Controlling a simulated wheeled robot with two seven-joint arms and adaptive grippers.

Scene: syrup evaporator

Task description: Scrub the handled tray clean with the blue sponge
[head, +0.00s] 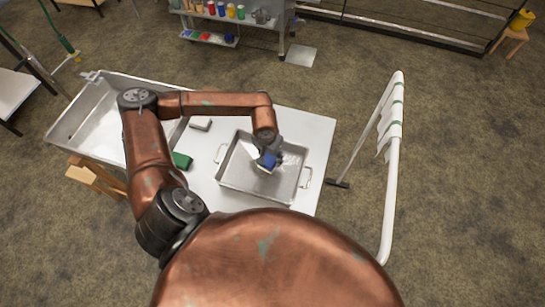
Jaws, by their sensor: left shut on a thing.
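The handled tray (237,179) is a grey metal rectangular pan with a wire handle at each end. It lies on the white table top, slightly turned. My left gripper (266,156) reaches down over the middle of the tray, shut on the blue sponge (267,162). The sponge is inside the tray's outline; I cannot tell whether it touches the tray floor. The gripper's fingers are small and partly hidden by the wrist. Pale marks show on the tray floor near the sponge. My right gripper is not in view.
A green block (182,160) and a small grey-white block (201,124) lie on the table (318,140) left of the tray. A metal basin (92,103) adjoins at left. A white rack with cloths (391,128) stands at right. A shelf (210,38) with coloured containers stands behind.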

